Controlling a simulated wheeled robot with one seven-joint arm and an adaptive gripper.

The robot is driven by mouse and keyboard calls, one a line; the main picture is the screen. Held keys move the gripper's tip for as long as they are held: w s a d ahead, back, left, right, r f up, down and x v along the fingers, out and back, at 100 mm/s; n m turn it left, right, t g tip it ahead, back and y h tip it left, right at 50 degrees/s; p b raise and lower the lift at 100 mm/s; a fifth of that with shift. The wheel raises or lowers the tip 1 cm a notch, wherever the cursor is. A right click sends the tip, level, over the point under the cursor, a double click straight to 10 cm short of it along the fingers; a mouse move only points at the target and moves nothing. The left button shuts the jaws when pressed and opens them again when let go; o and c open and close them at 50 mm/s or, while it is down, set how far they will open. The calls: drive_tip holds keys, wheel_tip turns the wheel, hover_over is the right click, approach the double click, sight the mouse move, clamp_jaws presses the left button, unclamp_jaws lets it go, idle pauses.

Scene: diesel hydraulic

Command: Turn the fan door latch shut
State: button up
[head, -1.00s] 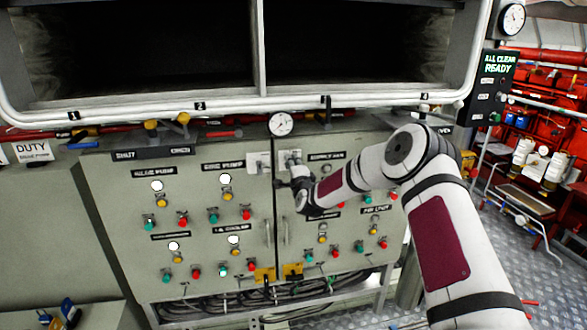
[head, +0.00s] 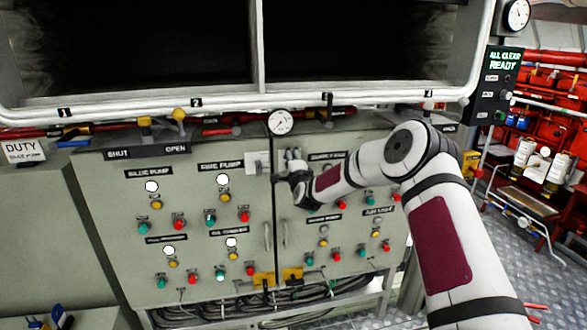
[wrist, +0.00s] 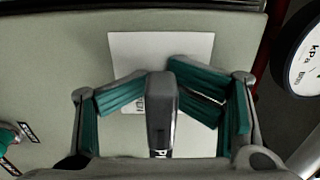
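The latch handle (wrist: 162,112), a dark grey and silver bar, stands out in the middle of the wrist view. A pale plate (wrist: 135,48) lies behind it on the grey-green cabinet door. My gripper (wrist: 158,80) has its teal-padded fingers on both sides of the handle, with the tips seeming to touch it. In the head view my gripper (head: 292,166) is at the top of the cabinet front, just below the round gauge (head: 281,122).
The cabinet front (head: 200,262) carries lamps and coloured buttons around my gripper. Two vertical door handles (head: 267,237) are below it. The gauge (wrist: 300,62) is close at right in the wrist view.

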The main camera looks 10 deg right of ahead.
drive_tip(key=shift+s+r+p, duration=0.15)
drive_tip(key=shift+s+p, duration=0.35)
drive_tip(key=shift+s, duration=0.1)
drive_tip(key=shift+c, duration=0.6)
drive_tip(key=shift+s+p, duration=0.75)
drive_tip(key=shift+s, duration=0.45)
clamp_jaws()
drive_tip(key=shift+o, duration=1.1)
unclamp_jaws()
